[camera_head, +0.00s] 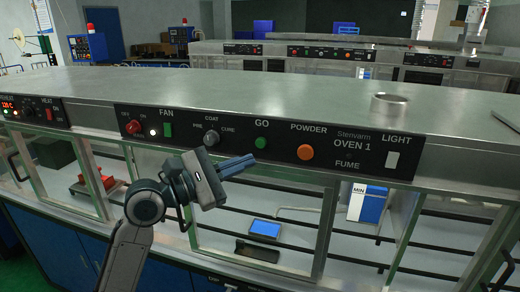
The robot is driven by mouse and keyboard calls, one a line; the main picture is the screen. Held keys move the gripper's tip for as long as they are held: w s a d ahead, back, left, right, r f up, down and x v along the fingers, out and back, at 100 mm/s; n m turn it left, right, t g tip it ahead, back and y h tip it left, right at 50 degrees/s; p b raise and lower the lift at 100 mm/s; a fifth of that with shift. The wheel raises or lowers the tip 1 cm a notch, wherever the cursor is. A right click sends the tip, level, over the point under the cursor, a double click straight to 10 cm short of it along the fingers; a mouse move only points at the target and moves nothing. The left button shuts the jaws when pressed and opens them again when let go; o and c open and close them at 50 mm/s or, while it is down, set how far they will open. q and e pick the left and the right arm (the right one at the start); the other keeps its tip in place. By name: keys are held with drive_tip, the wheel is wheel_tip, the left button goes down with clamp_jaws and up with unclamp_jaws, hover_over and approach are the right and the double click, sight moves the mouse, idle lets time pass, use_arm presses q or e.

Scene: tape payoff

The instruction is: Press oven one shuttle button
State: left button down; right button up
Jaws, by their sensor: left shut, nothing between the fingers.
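The control panel (232,137) of oven 1 runs along the front edge of the oven's steel top. It carries a round green button (261,143) under the label GO and an orange button (305,152) under POWDER. No label reading shuttle can be made out. My left gripper (250,160) is shut and empty, its blue-grey fingers pointing right. In the picture its tips lie just below the green button; I cannot tell whether they touch the panel. My right gripper is not in view.
A grey knob (211,138), a green fan switch (168,130) and a red knob (133,127) sit left on the panel. A white light switch (392,160) is at right. Glass-fronted bays lie below.

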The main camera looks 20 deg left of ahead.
sight(261, 143)
use_arm(q)
drive_tip(key=shift+w, duration=2.4)
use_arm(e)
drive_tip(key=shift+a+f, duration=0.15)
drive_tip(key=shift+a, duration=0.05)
use_arm(q)
drive_tip(key=shift+d, duration=0.1)
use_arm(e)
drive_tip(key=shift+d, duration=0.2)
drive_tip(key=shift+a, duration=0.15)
use_arm(q)
drive_tip(key=shift+w+p, duration=0.45)
drive_tip(key=shift+p, duration=0.15)
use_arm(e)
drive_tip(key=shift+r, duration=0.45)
